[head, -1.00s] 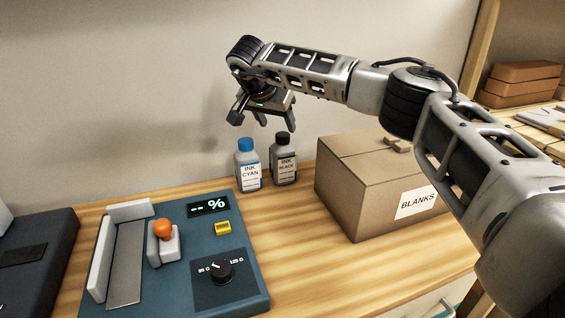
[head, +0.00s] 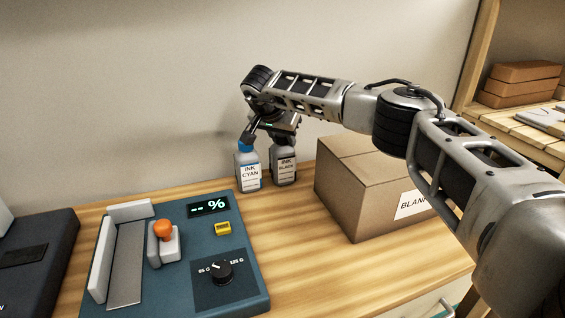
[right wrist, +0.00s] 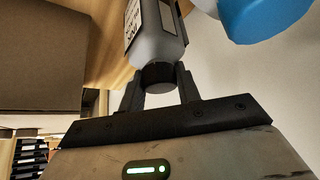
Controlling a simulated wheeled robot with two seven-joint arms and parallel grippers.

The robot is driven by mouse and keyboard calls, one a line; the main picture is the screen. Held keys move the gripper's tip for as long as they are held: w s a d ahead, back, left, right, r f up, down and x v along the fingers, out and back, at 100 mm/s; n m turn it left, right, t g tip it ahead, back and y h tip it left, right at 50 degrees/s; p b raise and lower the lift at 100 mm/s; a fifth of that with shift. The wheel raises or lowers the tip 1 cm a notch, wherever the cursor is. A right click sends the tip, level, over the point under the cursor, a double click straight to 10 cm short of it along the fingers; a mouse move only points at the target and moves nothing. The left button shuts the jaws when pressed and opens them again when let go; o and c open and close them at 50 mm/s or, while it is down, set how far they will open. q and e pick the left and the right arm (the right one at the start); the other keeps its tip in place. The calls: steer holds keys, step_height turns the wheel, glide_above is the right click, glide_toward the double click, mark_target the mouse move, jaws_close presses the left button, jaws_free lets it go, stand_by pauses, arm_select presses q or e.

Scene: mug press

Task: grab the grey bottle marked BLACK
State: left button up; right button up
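The grey bottle marked BLACK (head: 285,168) stands upright on the wooden counter, its label facing the head camera. My right gripper (head: 272,145) is above and around its top, hiding the cap in the head view. In the right wrist view the bottle (right wrist: 158,35) shows its black cap between the two fingers of the right gripper (right wrist: 158,78). The fingers are spread, one on each side of the cap, and do not look clamped. My left gripper is not in view.
A grey bottle marked CYAN (head: 247,172) with a blue cap stands close on the left, near one right finger. A cardboard box marked BLANKS (head: 345,190) is on the right. A blue-grey control panel (head: 195,275) lies in front, and the wall is close behind.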

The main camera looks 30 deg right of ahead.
jaws_close()
steer(key=shift+r, duration=0.1)
